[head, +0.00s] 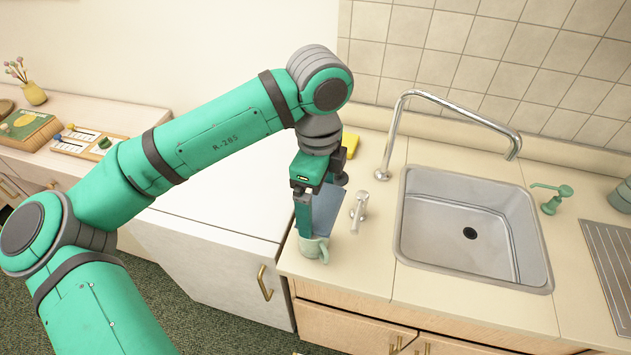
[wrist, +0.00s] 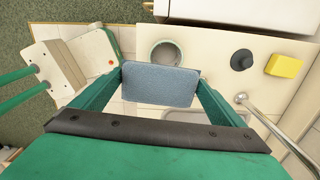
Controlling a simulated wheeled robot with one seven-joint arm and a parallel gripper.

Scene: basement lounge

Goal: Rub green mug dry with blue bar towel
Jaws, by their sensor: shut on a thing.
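The pale green mug (head: 314,250) stands upright near the front left corner of the counter, left of the sink. My gripper (head: 312,222) points down just above it. The gripper is shut on the blue bar towel (head: 330,205), which spans between the two fingers (wrist: 160,84) in the wrist view. In that view the mug's round open rim (wrist: 166,42) shows just beyond the towel's edge, and the towel covers part of it. I cannot tell whether the towel touches the mug.
A small tap (head: 359,208) stands close right of the towel. The sink (head: 470,225) and its tall faucet (head: 390,130) are further right, with a green soap pump (head: 551,200). A yellow block (wrist: 285,65) lies at the back. The white surface (head: 215,190) to the left is clear.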

